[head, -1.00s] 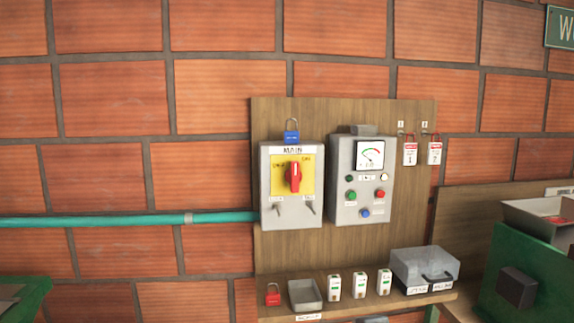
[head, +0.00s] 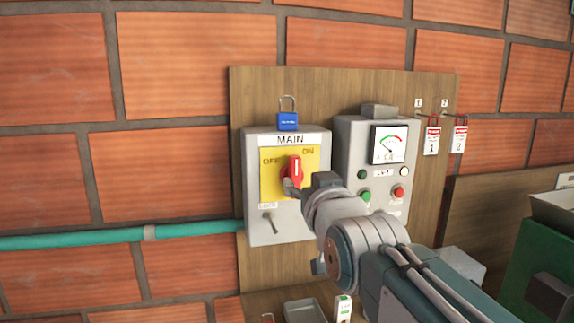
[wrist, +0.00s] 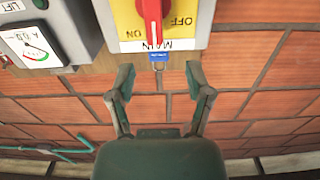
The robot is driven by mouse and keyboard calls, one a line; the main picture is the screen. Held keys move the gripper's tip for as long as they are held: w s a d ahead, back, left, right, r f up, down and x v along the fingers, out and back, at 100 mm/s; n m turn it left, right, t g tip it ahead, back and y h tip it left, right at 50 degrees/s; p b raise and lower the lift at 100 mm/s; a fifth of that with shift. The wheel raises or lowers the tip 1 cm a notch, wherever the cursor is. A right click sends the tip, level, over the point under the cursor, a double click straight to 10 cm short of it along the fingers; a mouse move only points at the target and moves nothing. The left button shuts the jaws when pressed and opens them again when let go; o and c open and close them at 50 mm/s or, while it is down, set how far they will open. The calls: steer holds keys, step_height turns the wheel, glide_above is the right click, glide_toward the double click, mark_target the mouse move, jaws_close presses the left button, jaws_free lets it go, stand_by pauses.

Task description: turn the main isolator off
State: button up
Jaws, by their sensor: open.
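The main isolator (head: 260,225) is a grey box with a yellow plate, marked OFF at left and ON at right. Its red handle (head: 295,170) stands nearly upright in the head view. My gripper (head: 292,188) is in front of the handle's lower part, which it partly hides. In the upside-down wrist view, the red handle (wrist: 152,18) is at the top, beyond my open, empty gripper (wrist: 159,72). I cannot tell whether a finger touches the handle.
A blue padlock (head: 288,121) is on top of the isolator. A meter panel (head: 350,135) with buttons stands close at right, partly behind my arm. Red-and-white tags (head: 432,140) hang farther right. A teal pipe (head: 100,238) enters from the left. A shelf (head: 262,302) lies below.

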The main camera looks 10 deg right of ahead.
mark_target(292, 169)
steer(key=w, duration=1)
steer(key=shift+f, duration=0.1)
steer(key=shift+s, duration=0.1)
steer(key=shift+c, duration=0.3)
